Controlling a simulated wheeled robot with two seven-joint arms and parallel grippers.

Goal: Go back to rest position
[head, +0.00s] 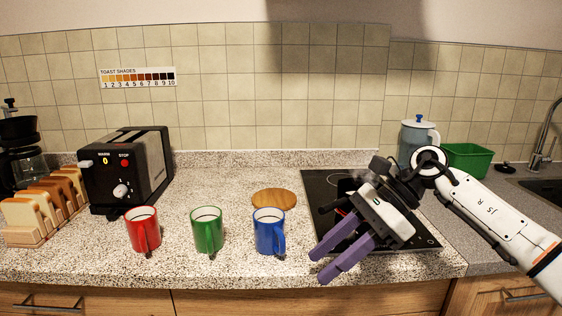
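My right gripper (319,266) has two purple fingers and comes in from the right on a white arm. It hangs over the front of the black cooktop (428,238), to the right of the blue mug (268,232), and its fingers point down and left. The fingers stand apart with a gap between them, and I see nothing held there. The blue mug stands upright on the counter, with its handle side near the fingertips and apart from them. My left gripper is not in view.
A red mug (141,232) and a green mug (206,231) stand on the speckled counter. A round wooden board (274,198) lies behind the blue mug. A black toaster (124,175) and a rack of toast (38,212) are at left. A pitcher (412,138) and green bin (468,159) stand behind my arm.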

